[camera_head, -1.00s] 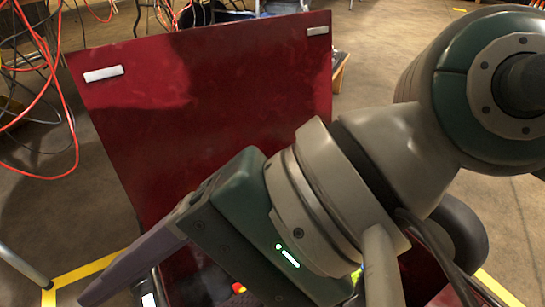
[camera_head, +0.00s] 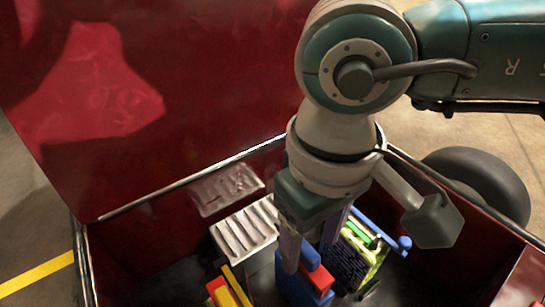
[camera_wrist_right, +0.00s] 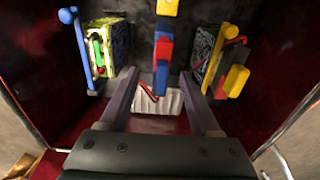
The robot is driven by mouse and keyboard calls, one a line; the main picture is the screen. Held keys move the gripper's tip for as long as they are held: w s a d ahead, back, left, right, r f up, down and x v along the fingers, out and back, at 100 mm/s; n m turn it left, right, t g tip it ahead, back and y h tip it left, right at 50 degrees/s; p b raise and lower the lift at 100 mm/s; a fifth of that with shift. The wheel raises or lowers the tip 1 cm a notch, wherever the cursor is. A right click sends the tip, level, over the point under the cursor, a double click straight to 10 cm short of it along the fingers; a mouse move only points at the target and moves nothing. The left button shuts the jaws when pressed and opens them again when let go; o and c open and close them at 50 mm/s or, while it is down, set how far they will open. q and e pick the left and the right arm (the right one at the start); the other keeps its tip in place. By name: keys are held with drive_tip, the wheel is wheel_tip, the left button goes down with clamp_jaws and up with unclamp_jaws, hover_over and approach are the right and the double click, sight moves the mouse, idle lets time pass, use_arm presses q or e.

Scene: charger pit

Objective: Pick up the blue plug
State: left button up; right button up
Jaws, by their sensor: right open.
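A blue plug piece with a red block on it (camera_head: 296,289) sits low in the red box in the head view. In the right wrist view the blue part (camera_wrist_right: 161,76) lies between the finger ends, with red and more blue above it. My right gripper (camera_head: 311,252) points down into the box, open, its fingers on either side of the blue and red piece. The fingers (camera_wrist_right: 159,82) stand apart in the wrist view; whether they touch the piece cannot be told. My left gripper is not in view.
The open red lid (camera_head: 150,110) rises at the back. A white ribbed block (camera_head: 245,230) lies beside the gripper. A green and yellow unit with a blue rod (camera_head: 365,250) stands to the right, red and yellow pieces (camera_head: 228,290) to the left. The box walls are close around.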

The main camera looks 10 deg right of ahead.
sight(306, 247)
drive_tip(key=f+b, duration=0.2)
drive_tip(key=f, duration=0.1)
drive_tip(key=f+b, duration=0.1)
drive_tip(key=shift+w+a+f, duration=0.15)
drive_tip(key=shift+w+a, duration=0.1)
clamp_jaws()
